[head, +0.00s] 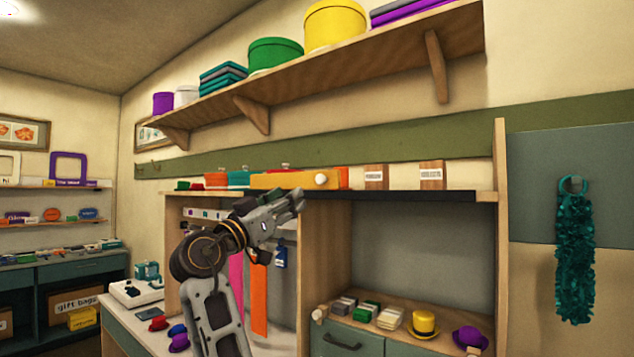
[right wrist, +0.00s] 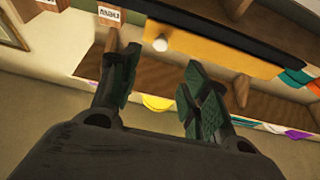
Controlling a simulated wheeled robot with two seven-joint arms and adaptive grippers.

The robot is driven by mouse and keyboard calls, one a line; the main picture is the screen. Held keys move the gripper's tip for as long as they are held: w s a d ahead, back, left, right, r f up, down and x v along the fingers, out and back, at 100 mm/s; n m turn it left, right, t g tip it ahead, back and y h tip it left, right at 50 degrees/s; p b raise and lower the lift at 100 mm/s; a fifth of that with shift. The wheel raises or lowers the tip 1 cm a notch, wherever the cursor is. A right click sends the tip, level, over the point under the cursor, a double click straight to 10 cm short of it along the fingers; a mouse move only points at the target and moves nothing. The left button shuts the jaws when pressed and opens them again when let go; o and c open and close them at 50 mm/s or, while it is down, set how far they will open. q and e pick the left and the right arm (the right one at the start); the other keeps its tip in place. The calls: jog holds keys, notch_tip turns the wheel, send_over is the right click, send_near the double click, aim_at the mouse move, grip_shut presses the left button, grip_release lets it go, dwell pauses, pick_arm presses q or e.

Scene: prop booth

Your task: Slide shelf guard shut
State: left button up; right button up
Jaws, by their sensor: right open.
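The shelf guard is a yellow-orange panel (head: 280,181) with a round white knob (head: 320,180) near its right end. It stands at the left part of the cubby unit's top shelf; the right part of that shelf edge is uncovered. In the right wrist view the panel (right wrist: 215,48) runs across the top, with its knob (right wrist: 160,44) at its left end. My right gripper (head: 299,199) is open and empty, just below and left of the knob. In the wrist view its two fingers (right wrist: 158,82) are spread, with the knob beyond the gap between them, apart from both.
Two small labelled boxes (head: 375,177) (head: 431,175) stand on the shelf right of the guard. A dark rail (head: 420,195) runs along the shelf edge. A wooden upper shelf (head: 350,52) with round boxes hangs above. An upright wooden panel (head: 501,235) bounds the right side.

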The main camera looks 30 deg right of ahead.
aim_at(319, 179)
jog(key=p+x, duration=0.3)
jog(key=x, duration=0.9)
jog(key=shift+w, duration=0.1)
jog(key=shift+w+d+r+p, duration=0.25)
jog(key=shift+d+p, duration=0.1)
jog(key=shift+d, duration=0.2)
jog(key=shift+w+d, duration=0.1)
jog(key=shift+d, duration=0.15)
pick_arm(q)
jog(key=d+r, duration=0.1)
jog(key=s+d+r, duration=0.2)
jog(key=shift+d+r, duration=0.15)
jog(key=shift+r, duration=0.1)
pick_arm(e)
grip_shut()
pick_arm(q)
jog(key=shift+w, duration=0.1)
